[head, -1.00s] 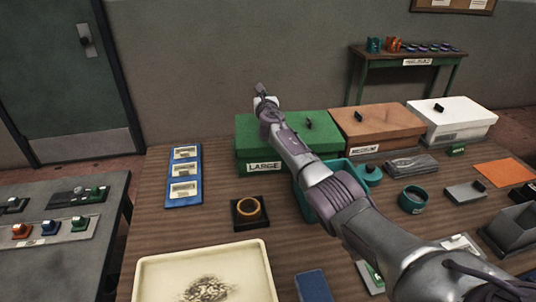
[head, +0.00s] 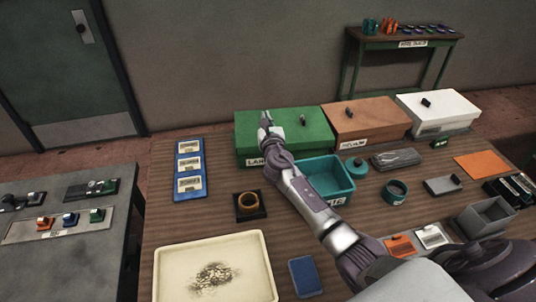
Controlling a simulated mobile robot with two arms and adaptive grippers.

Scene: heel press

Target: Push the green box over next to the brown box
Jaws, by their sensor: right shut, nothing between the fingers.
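The green box (head: 315,128), with a lid and a partly hidden label on its front, stands at the back of the wooden table. The brown box (head: 365,118) stands directly to its right. Their facing sides look very close; I cannot tell whether they touch. My right gripper (head: 265,117) is shut and empty. It shows over the left part of the green box's lid, its arm crossing the box's front edge. Whether it touches the lid is not clear. My left gripper is out of view.
A white box (head: 440,110) stands right of the brown box. A teal bin (head: 333,178) sits in front, partly behind my right arm. A blue panel (head: 188,170) lies left of the green box. A cream tray (head: 168,270) is at the front.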

